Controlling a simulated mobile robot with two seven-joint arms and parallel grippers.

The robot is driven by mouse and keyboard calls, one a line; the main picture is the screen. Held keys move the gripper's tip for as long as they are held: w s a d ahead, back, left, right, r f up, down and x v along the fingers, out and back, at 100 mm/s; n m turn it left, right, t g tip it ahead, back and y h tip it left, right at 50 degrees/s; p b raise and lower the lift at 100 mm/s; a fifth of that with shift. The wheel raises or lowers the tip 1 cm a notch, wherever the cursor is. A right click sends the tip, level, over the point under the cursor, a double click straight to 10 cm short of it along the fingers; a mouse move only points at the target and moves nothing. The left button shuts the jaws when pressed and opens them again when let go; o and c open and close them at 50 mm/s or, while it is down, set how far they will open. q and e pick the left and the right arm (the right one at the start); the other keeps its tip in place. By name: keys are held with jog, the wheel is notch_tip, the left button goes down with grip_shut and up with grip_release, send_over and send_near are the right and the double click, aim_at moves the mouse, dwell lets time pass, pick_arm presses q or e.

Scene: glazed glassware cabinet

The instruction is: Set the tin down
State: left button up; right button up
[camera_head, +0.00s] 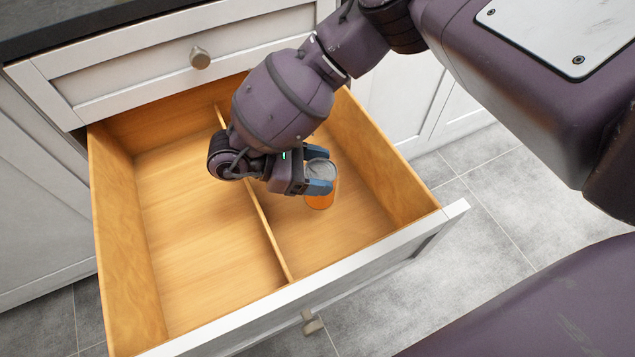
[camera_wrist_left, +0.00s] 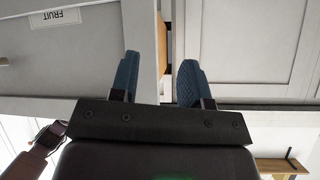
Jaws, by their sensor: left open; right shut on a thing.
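The tin (camera_head: 320,187) is a small cylinder with a grey top and an orange side. It is inside the right compartment of the open wooden drawer (camera_head: 115,215). My right gripper (camera_head: 319,180) is shut on the tin, its blue fingers around the upper part. I cannot tell whether the tin's base touches the drawer floor. My left gripper (camera_wrist_left: 158,82) shows only in the left wrist view, open and with nothing between its fingers, in front of white cabinet fronts.
A thin divider (camera_head: 268,235) splits the drawer. The left compartment is empty, and the right one has bare floor around the tin. A closed drawer with a round knob (camera_head: 200,58) is above. The left wrist view shows a label reading FRUIT (camera_wrist_left: 60,18).

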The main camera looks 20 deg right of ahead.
notch_tip(320, 180, down, 5)
jog(key=shift+s+r+b, duration=0.1)
jog(key=shift+b, duration=0.6)
jog(key=shift+f, duration=0.25)
pick_arm(q)
jog(key=shift+a+t, duration=0.25)
jog(key=shift+t, duration=0.05)
jog(key=shift+f, duration=0.1)
pick_arm(e)
jog(key=o, duration=1.1)
jog(key=shift+o, duration=0.2)
pick_arm(q)
jog(key=shift+n+b, duration=0.3)
pick_arm(e)
jog(key=v, duration=1.2)
